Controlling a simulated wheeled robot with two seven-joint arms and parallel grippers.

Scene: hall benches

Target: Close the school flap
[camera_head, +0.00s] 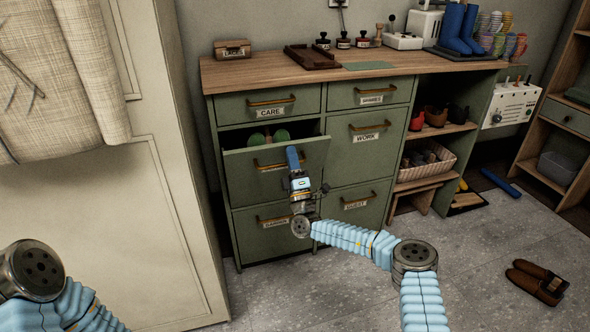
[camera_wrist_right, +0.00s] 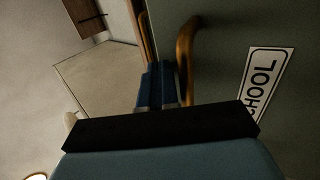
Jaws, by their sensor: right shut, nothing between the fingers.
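The school flap (camera_head: 253,177) is a green front in the left column of the cabinet, under the CARE drawer. It is tilted outward at the top, with a dark gap above it where green round things show. Its wooden handle (camera_head: 264,165) is partly covered by my right gripper (camera_head: 292,157). My left gripper is out of view.
The CARE drawer (camera_head: 272,101), WORK front (camera_head: 361,163) and GUEST front (camera_head: 353,212) look closed. A tall cream cabinet (camera_head: 170,235) stands close on the left. The wooden top (camera_head: 250,72) carries stamps and boots. Brown slippers (camera_head: 537,282) lie on the floor at right.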

